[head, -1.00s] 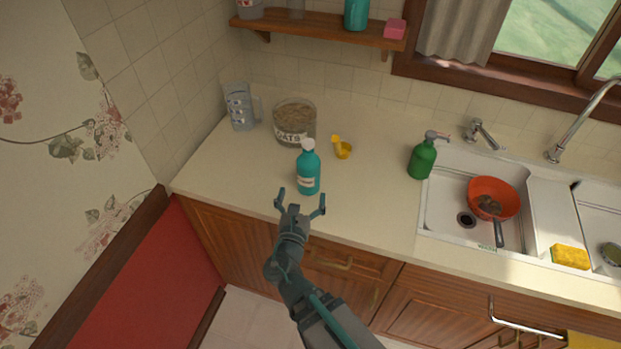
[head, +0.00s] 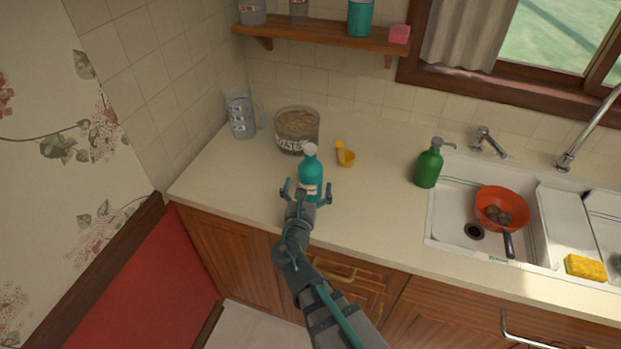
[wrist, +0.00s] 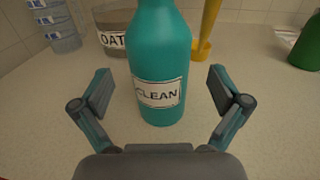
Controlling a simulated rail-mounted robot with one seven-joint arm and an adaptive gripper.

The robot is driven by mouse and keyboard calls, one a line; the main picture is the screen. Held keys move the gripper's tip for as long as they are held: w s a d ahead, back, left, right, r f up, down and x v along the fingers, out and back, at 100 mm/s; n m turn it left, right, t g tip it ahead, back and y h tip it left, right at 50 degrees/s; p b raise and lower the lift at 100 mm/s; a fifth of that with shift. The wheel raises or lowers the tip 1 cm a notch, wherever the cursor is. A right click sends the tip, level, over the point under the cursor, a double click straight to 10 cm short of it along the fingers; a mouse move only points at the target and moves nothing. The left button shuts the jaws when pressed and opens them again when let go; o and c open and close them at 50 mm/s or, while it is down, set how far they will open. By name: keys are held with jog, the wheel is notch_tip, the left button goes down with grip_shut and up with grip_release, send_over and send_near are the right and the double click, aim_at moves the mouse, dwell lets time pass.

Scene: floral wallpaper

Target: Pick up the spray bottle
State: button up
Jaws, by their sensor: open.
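The spray bottle is not certain by shape; a teal bottle (head: 311,176) with a white top stands upright on the counter, and its label reads "CLEAN" in the wrist view (wrist: 160,60). My gripper (head: 307,192) is open at the near side of this bottle. In the wrist view my gripper's fingers (wrist: 160,95) stand apart to the left and right of the bottle's lower part, with a gap on each side. A green pump bottle (head: 429,166) stands farther right, beside the sink.
An oats jar (head: 297,131) and a clear measuring jug (head: 241,115) stand behind and left of the teal bottle.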

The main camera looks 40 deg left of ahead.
jog(key=p+x, duration=0.1)
jog(key=x, duration=0.2)
jog(key=shift+w+a, duration=0.2)
jog(key=shift+w, duration=0.1)
jog(key=c, duration=1.6)
jog(key=shift+r, duration=0.1)
jog(key=shift+c, duration=0.5)
jog(key=shift+r, duration=0.1)
